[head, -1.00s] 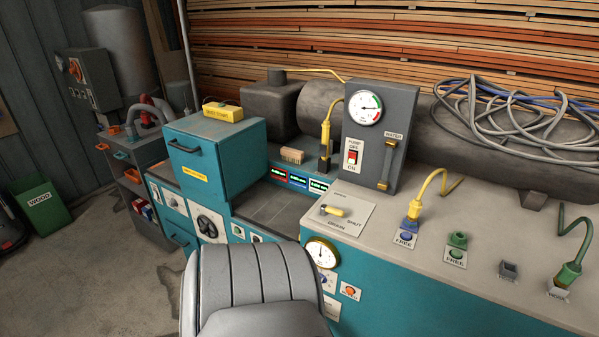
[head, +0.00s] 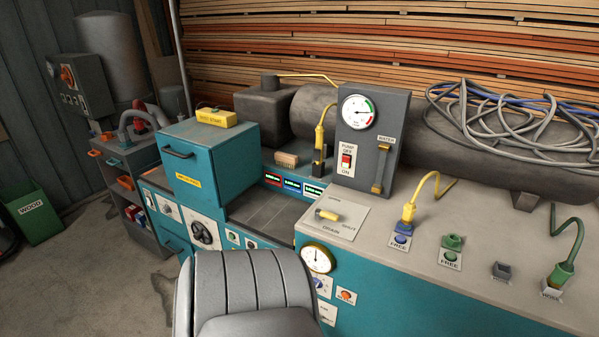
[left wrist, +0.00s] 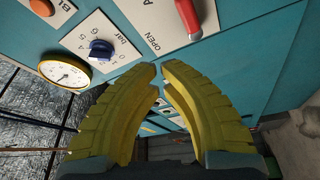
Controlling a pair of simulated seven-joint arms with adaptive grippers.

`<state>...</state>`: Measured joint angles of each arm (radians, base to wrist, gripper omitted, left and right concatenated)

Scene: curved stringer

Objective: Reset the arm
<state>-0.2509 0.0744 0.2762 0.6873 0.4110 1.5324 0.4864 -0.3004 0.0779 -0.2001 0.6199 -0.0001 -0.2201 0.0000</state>
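In the left wrist view my left gripper (left wrist: 159,70) has two ribbed yellow fingers. Their tips almost meet, with a thin gap and nothing held between them. It is in front of a teal panel (left wrist: 220,60) with a blue knob (left wrist: 101,50), a red handle (left wrist: 188,18) and a round yellow-rimmed gauge (left wrist: 64,72). I cannot see that it touches any of them. In the head view a grey ribbed part, likely of my own arm, covers the bottom centre. Neither gripper shows in the head view, and my right gripper is in no view.
A teal bench with a pale top (head: 380,240) carries a yellow drain lever (head: 327,215), a pump panel (head: 366,138) and several hose sockets. A teal box (head: 210,160) stands left of it. Cables (head: 500,125) lie over a tank. Floor (head: 70,270) is open at left.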

